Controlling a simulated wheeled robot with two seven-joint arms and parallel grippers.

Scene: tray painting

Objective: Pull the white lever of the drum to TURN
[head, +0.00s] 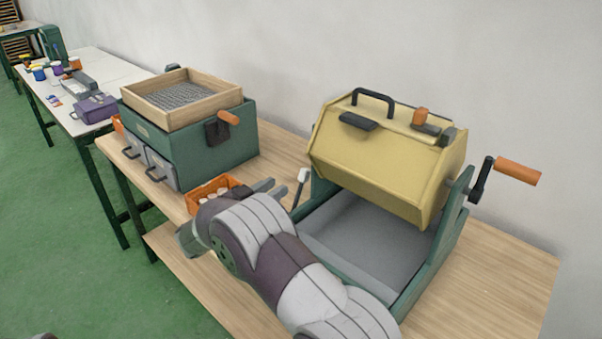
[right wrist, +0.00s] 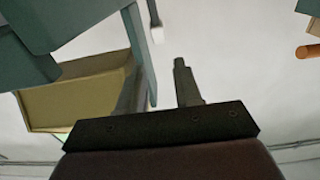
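The drum (head: 385,150) is a yellow faceted body in a green frame on the wooden table; it also shows in the right wrist view (right wrist: 75,105). Its white lever (head: 303,175) stands at the frame's left side, a pale tip on a thin grey shaft. In the right wrist view the lever (right wrist: 157,35) points at the gap between my fingers; I cannot tell if it is between them. My right gripper (head: 270,190) is open, just left of the lever in the head view, with no visible contact. It also shows in the right wrist view (right wrist: 157,75). My left gripper is not seen.
A green drawer box (head: 215,145) with a wooden sieve tray (head: 180,97) stands left of the drum. An orange bin (head: 212,187) sits behind my right wrist. An orange-handled crank (head: 515,171) sticks out right of the drum. The table's front right is bare.

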